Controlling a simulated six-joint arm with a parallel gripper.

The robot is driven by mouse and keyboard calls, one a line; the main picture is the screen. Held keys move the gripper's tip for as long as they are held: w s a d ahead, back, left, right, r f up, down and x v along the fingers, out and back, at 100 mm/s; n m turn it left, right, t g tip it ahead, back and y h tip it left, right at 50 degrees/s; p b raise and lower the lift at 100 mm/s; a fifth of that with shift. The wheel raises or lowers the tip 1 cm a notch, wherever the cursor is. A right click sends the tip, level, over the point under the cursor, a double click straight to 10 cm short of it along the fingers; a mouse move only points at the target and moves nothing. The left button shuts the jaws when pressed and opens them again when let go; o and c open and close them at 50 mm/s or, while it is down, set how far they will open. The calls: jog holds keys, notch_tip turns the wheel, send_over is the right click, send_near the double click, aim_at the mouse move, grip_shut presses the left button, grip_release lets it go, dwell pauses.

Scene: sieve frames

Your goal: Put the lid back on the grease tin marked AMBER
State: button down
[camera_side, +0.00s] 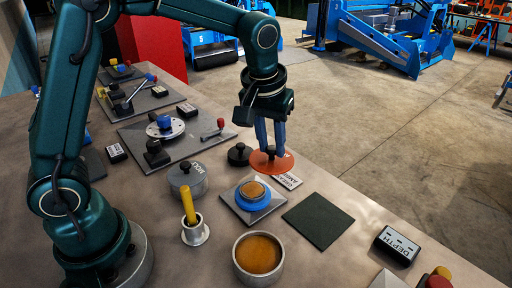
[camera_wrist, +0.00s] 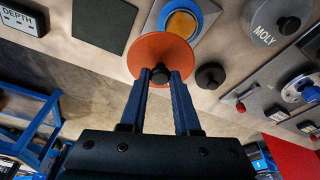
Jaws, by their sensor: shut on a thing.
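My gripper (camera_side: 269,147) is shut on the black knob of an orange-red round lid (camera_side: 284,163), held above the table. In the wrist view the lid (camera_wrist: 152,53) hangs from the fingertips (camera_wrist: 160,75) and partly overlaps the tin. An open blue tin (camera_side: 253,194) with amber-coloured grease stands on a square grey plate (camera_side: 239,210), lower and to the left of the lid in the side view. A white label (camera_side: 290,181) beside the plate seems to read AMBER; the lid covers part of the view near it.
A lidded grey tin marked MOLY (camera_side: 187,181) stands left of the blue tin. A black knob (camera_side: 239,154), a cup with a yellow handle (camera_side: 195,232) and a bowl of amber stuff (camera_side: 258,256) are close by. A dark flat mat (camera_side: 318,219) and a DEPTH box (camera_side: 396,246) lie to the right.

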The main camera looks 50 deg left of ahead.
jog(key=s+d+m, duration=0.2)
jog(key=s+d, duration=0.9)
jog(key=s, duration=0.2)
jog(key=shift+t, duration=0.3)
jog(key=shift+s+x, duration=0.2)
jog(key=shift+x, duration=0.75)
jog(key=shift+s+x, duration=0.2)
jog(key=shift+x, duration=0.75)
jog(key=shift+s+x, duration=0.2)
jog(key=shift+x, duration=0.75)
jog(key=shift+d+f, duration=0.15)
jog(key=shift+f, duration=0.2)
jog(key=c, duration=0.6)
grip_release()
jog(key=shift+o, duration=0.5)
jog(key=o, duration=0.4)
